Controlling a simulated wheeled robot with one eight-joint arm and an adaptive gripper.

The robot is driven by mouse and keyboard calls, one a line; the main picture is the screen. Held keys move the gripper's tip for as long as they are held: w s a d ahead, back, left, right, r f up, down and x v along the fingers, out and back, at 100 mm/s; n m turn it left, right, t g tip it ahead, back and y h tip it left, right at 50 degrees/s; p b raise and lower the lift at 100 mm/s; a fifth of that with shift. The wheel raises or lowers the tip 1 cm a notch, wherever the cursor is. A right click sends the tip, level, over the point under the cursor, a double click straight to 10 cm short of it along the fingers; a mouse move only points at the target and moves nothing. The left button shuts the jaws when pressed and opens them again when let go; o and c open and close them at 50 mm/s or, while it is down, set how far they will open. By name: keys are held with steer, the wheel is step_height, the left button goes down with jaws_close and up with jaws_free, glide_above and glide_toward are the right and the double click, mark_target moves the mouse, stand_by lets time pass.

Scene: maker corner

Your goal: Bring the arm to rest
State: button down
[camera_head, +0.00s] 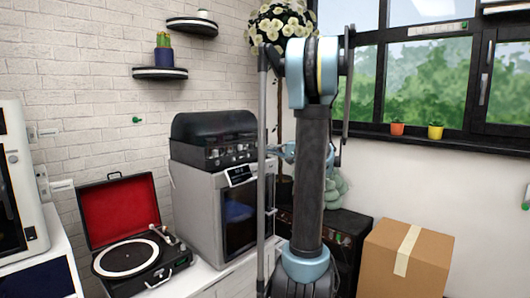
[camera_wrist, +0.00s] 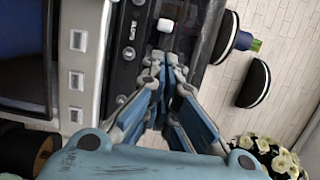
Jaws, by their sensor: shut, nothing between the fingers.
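My arm stands raised in the middle of the head view, its dark link upright with pale blue joints at top and bottom. My gripper (camera_wrist: 168,72) is shut and empty in the wrist view, its blue and grey fingers together. It points toward the front of a black-topped machine with knobs and switches. In the head view, only a small pale blue part of the gripper shows beside the arm link, and the rest is hidden. I cannot tell how far the fingertips are from the machine.
A grey box-shaped machine (camera_head: 203,215) with a black unit (camera_head: 214,138) on top stands left of my arm. An open record player (camera_head: 125,255) is further left. A cardboard box (camera_head: 405,262) stands at right. Wall shelves (camera_head: 160,73) hang at upper left, and a flowering plant (camera_head: 283,22) rises behind.

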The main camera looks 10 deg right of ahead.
steer(key=shift+d, duration=0.1)
steer(key=s+a+f+n+g+h, duration=0.25)
steer(key=s+a+f, duration=0.35)
steer(key=s, duration=0.3)
steer(key=s+a+f+n+g+h, duration=0.1)
steer(key=s+a+f+g+h, duration=0.35)
steer(key=s, duration=0.55)
steer(key=s+d+f+n+g+h, duration=0.1)
steer(key=s+d+f+n+h, duration=0.1)
steer(key=s+f, duration=0.6)
steer(key=s+d+f+n+h, duration=0.2)
steer(key=s+d+f+h, duration=0.3)
steer(key=s+f, duration=0.3)
steer(key=s+d, duration=0.1)
steer(key=s, duration=0.3)
steer(key=shift+f+g, duration=0.25)
steer(key=shift+g, duration=0.15)
steer(key=shift+d, duration=0.1)
